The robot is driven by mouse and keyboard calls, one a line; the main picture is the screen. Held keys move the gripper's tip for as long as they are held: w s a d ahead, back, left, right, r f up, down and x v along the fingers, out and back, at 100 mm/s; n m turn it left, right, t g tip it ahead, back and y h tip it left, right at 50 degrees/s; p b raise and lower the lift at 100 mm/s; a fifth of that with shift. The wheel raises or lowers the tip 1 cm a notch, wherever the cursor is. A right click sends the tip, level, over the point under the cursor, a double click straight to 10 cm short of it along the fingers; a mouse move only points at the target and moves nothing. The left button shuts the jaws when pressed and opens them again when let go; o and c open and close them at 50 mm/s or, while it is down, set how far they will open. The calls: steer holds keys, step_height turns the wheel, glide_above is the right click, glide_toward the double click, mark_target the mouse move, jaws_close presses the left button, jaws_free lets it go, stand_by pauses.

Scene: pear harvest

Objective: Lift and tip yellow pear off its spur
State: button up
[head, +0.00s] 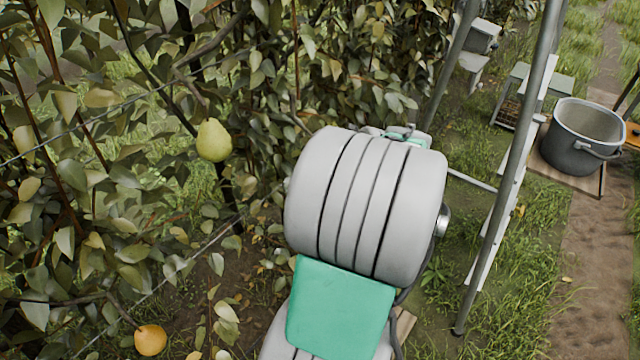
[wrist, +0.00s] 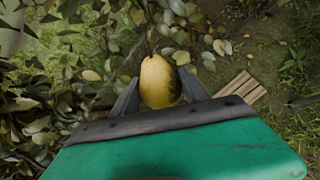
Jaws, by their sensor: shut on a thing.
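In the wrist view a yellow pear (wrist: 160,78) with a dark shaded patch on its lower right sits between the two dark fingers of my gripper (wrist: 158,92). The gripper is shut on it, one finger on each side. A thin stem or twig shows above the pear's narrow end; whether it still joins the branch is not clear. In the head view my arm hides the gripper and this pear.
A yellow-green pear (head: 213,140) hangs left of my arm, and an orange-yellow pear (head: 150,340) hangs at the lower left. Dense leaves and wires fill the left side. A metal ladder pole (head: 510,165) and a grey bucket (head: 580,140) stand at right.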

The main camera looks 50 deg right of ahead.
steer(key=s+a+n+t+h+b, duration=0.2)
steer(key=s+a+t+h+b, duration=0.2)
steer(key=s+a+t+b, duration=0.1)
steer(key=s+t+b, duration=0.1)
steer(key=t+b, duration=0.1)
steer(key=b, duration=0.1)
steer(key=shift+s+a+t+h, duration=0.3)
steer(key=shift+s+a, duration=0.1)
